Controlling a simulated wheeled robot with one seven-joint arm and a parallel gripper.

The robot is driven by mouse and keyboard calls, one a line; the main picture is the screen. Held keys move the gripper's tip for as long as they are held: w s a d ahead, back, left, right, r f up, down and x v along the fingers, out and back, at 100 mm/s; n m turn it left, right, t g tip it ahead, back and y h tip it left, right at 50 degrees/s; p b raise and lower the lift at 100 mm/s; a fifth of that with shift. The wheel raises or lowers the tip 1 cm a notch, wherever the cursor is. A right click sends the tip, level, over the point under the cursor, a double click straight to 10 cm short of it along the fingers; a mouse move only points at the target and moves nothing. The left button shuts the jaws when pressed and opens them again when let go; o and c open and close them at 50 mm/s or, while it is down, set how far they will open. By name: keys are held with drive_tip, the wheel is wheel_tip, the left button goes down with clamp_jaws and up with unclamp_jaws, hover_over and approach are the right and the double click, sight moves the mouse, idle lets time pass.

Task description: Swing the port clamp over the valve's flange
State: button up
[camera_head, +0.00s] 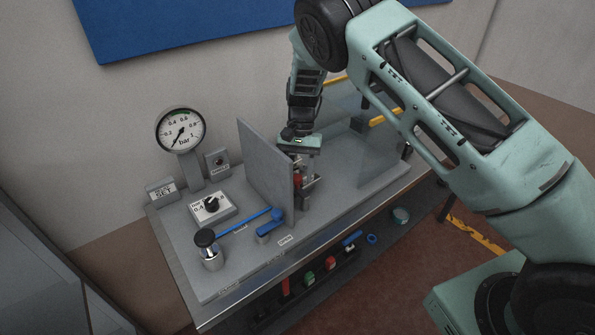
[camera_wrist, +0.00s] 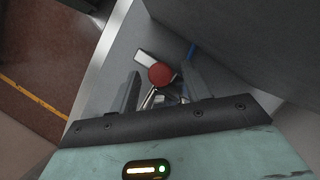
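A small fixture with a red part (camera_head: 297,178) and grey metal pieces (camera_head: 309,186) stands on the bench, right of an upright grey panel. In the wrist view the red part is a round cap (camera_wrist: 161,75), with a pale bar (camera_wrist: 143,59) to its upper left and silver parts below it. I cannot tell which pieces are the port clamp and which the valve's flange. My gripper (camera_head: 305,168) points down over this fixture. In the wrist view its two fingers are apart, one on each side of the red cap; contact is not clear. My gripper hides part of the fixture.
The upright grey panel (camera_head: 265,165) stands close left of my gripper, and a clear panel (camera_head: 378,150) stands to its right. A pressure gauge (camera_head: 181,130), dial box (camera_head: 212,207), blue lever (camera_head: 270,229) and black-topped knob (camera_head: 207,243) are left. Coloured items hang below the bench's front edge.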

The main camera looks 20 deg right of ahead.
drive_tip(key=b+v, duration=0.4)
drive_tip(key=v, duration=1.3)
drive_tip(key=shift+w+b, duration=0.2)
drive_tip(key=shift+b, duration=0.1)
drive_tip(key=shift+s+r, duration=0.1)
drive_tip(key=shift+r, duration=0.1)
